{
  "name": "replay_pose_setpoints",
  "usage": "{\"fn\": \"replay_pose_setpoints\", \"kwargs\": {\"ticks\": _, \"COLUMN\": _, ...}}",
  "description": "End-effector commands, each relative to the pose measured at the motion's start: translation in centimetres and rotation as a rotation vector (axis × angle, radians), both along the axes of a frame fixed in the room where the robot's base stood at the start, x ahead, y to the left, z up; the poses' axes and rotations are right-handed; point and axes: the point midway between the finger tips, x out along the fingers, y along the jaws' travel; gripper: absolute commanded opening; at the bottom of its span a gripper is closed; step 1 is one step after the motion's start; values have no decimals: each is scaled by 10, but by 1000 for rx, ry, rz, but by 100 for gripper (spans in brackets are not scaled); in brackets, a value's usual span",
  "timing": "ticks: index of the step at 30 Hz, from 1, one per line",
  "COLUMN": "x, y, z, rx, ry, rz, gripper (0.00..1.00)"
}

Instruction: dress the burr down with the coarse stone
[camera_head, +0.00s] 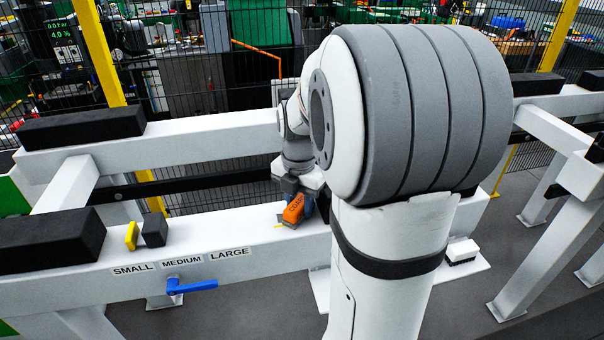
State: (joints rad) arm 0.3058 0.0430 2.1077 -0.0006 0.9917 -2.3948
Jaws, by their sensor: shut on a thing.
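My gripper (306,188) is beyond my large arm joint, low over the front white beam. It is shut on an orange block (293,210) with a greyish lower edge. The block is tilted and close to the beam top; I cannot tell whether it touches. No marking shows that it is the coarse stone. A yellow block (132,236) and a dark grey block (154,230) stand side by side on the beam at the left. A small yellow mark lies on the beam just left of the orange block. No burr can be made out, and my arm hides part of the beam.
Black pads (45,240) sit on the beams. A white-and-black block (462,251) lies right of my arm. A mesh fence and yellow posts stand behind.

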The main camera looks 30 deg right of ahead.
Motion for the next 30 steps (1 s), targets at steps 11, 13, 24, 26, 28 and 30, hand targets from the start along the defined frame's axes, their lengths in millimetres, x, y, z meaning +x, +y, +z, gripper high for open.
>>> {"fn": "replay_pose_setpoints", "kwargs": {"ticks": 11, "x": 1, "y": 5, "z": 48, "rx": 0, "ry": -2, "rz": 9, "gripper": 7}}
{"fn": "replay_pose_setpoints", "kwargs": {"ticks": 13, "x": 1, "y": 5, "z": 55, "rx": 0, "ry": -2, "rz": 11, "gripper": 7}}
{"fn": "replay_pose_setpoints", "kwargs": {"ticks": 24, "x": 2, "y": 7, "z": 81, "rx": 0, "ry": -2, "rz": 17, "gripper": 7}}
{"fn": "replay_pose_setpoints", "kwargs": {"ticks": 26, "x": 2, "y": 7, "z": 82, "rx": 0, "ry": -1, "rz": 17, "gripper": 7}}
{"fn": "replay_pose_setpoints", "kwargs": {"ticks": 28, "x": 2, "y": 7, "z": 81, "rx": 0, "ry": -1, "rz": 17, "gripper": 7}}
{"fn": "replay_pose_setpoints", "kwargs": {"ticks": 30, "x": 2, "y": 7, "z": 81, "rx": 0, "ry": -1, "rz": 17, "gripper": 7}}
